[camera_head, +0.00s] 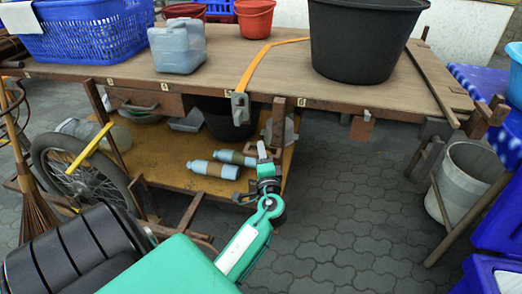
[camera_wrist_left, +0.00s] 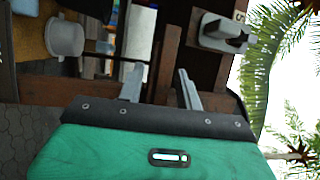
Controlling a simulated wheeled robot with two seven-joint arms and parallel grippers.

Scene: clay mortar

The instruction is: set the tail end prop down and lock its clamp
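A short wooden post (camera_head: 278,122), likely the tail end prop, hangs under the front edge of the cart's top. A grey metal bracket (camera_head: 290,131) is beside it; I cannot tell whether it is the prop's clamp or how it is set. My left gripper (camera_head: 264,152) is just below this post. In the left wrist view my left gripper (camera_wrist_left: 160,82) has its two fingers apart, with brown wood (camera_wrist_left: 168,52) showing beyond the gap. Contact with the wood cannot be made out. My right gripper is not in view.
The cart's top (camera_head: 210,80) carries a blue basket (camera_head: 92,35), a jug (camera_head: 177,47) and a black tub (camera_head: 362,38). A grey buckle (camera_head: 240,106) with an orange strap sits at its edge. Bottles (camera_head: 212,169) lie on the lower shelf.

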